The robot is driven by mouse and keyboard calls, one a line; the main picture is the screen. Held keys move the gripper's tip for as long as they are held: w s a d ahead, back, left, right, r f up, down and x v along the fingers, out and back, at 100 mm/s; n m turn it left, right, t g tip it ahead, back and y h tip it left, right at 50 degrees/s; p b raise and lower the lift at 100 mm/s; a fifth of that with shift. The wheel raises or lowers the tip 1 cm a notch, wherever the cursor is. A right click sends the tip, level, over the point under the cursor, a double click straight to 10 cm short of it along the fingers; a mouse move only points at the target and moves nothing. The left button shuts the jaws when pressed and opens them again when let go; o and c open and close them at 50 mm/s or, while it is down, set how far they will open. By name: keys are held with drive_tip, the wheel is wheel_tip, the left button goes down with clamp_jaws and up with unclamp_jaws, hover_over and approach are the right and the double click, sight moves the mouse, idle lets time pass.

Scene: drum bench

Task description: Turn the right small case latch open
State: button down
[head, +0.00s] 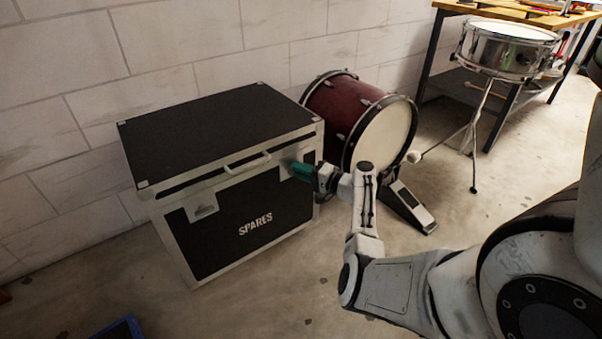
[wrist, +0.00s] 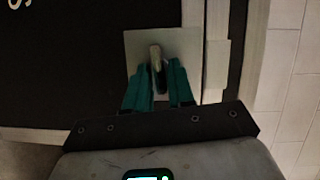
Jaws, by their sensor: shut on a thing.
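The black case (head: 236,226) with silver edges and the word SPARES stands on the floor against the wall. Its left latch (head: 201,206) is a metal plate on the front, near the lid seam. The right latch shows in the wrist view as a pale square plate (wrist: 190,44) with a small upright metal tab (wrist: 155,55) at its middle. My gripper (head: 301,171), with teal fingers, is at the upper right of the case front in the head view and covers most of that latch. In the wrist view its fingers (wrist: 158,82) are closed around the tab.
A red bass drum (head: 342,108) with a pedal (head: 411,206) stands right of the case, close to my arm. A snare drum (head: 508,50) on a stand and a wooden bench (head: 490,12) are farther back. A blue object (head: 122,330) lies at the lower left.

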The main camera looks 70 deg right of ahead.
drive_tip(key=shift+m, duration=0.5)
drive_tip(key=c, duration=1.2)
unclamp_jaws()
drive_tip(key=shift+o, duration=0.2)
drive_tip(key=p+v, duration=0.3)
drive_tip(key=v, duration=0.8)
drive_tip(key=shift+f, duration=0.3)
